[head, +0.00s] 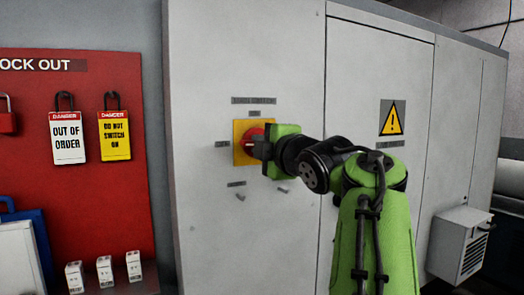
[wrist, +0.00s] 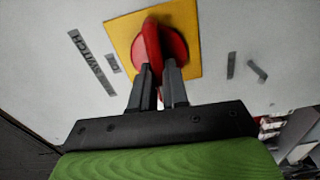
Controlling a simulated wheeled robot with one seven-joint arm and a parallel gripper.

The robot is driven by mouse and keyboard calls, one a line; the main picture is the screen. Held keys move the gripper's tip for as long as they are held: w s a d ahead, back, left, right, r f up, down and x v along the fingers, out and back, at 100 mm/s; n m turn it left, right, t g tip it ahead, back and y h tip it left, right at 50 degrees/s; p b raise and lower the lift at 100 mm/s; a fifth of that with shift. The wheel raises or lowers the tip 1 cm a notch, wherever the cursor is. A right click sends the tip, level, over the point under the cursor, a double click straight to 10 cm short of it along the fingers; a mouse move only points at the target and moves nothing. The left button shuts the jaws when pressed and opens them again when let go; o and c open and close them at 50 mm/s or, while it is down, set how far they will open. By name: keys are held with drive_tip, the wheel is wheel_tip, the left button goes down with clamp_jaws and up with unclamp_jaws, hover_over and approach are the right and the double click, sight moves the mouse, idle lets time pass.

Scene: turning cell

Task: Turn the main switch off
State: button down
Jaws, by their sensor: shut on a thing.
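The main switch is a red rotary knob (wrist: 151,45) on a yellow square plate (wrist: 189,15), mounted on the grey cabinet door. In the head view the red knob (head: 254,136) and yellow plate (head: 238,152) are partly hidden behind my gripper (head: 264,149). In the wrist view my gripper (wrist: 159,72) has its two dark fingers on either side of the knob's raised handle, shut on it. Small grey labels surround the plate; their text is mostly too blurred to read.
A red lockout board (head: 105,190) with hanging danger tags (head: 67,138) and a red padlock (head: 7,120) is at the left. The grey cabinet (head: 230,50) fills the middle. A warning triangle (head: 392,118) is on the door to the right. A vented box (head: 460,246) juts out at lower right.

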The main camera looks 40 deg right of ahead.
drive_tip(key=shift+n, duration=0.6)
drive_tip(key=c, duration=1.1)
unclamp_jaws()
drive_tip(key=v, duration=1.5)
drive_tip(key=shift+s+a, duration=0.15)
drive_tip(key=shift+s, duration=0.15)
